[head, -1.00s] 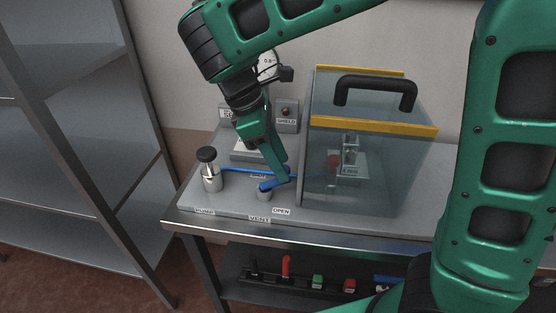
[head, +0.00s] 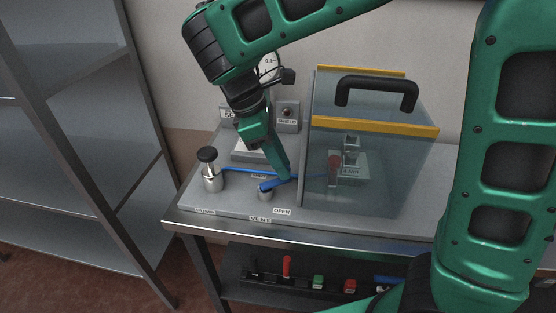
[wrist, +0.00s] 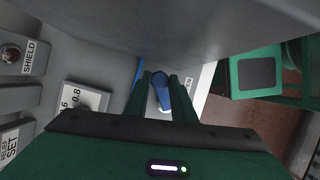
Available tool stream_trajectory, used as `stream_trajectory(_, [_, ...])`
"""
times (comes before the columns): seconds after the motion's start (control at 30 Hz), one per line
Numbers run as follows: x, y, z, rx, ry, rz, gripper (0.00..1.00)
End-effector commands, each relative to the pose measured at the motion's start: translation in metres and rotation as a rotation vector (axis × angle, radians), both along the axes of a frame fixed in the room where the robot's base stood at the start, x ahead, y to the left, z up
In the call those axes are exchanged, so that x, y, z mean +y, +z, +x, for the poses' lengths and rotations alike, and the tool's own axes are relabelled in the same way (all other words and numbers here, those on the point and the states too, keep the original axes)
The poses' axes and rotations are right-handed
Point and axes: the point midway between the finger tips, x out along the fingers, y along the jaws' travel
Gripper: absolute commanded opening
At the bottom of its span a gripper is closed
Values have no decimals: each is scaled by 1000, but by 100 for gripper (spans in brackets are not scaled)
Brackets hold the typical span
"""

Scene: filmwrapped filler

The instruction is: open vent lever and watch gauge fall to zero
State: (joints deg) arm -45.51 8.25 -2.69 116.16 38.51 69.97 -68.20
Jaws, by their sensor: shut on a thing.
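The blue vent lever (head: 268,185) sits on a short metal post on the bench panel, between the VENT label (head: 260,219) and the shield. Its bar points right and slightly back, toward the shield wall. My gripper (head: 287,177) is shut on the lever's outer end. In the wrist view the lever (wrist: 160,92) lies between the two fingers (wrist: 163,88). The OPEN label (head: 282,212) is in front of the lever's outer part. The round white gauge (head: 268,66) is partly hidden behind my arm; its needle cannot be read.
A clear shield box (head: 375,165) with a black handle (head: 376,92) stands close to the right of my gripper. A shelf (head: 320,285) below holds several small items. Metal shelving (head: 80,150) is at far left.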

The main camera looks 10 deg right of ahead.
Motion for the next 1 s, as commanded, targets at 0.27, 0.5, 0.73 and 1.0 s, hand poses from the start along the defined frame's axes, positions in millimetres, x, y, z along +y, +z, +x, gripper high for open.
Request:
stream_trajectory(0.27, [-1, 0, -1, 2, -17, 0, 0])
stream_trajectory(0.5, [-1, 0, -3, 3, -54, 0, 0])
stream_trajectory(0.73, [-2, 0, -7, 3, -163, 0, 0])
stream_trajectory(1.0, [-2, 1, -14, 2, -357, 0, 0])
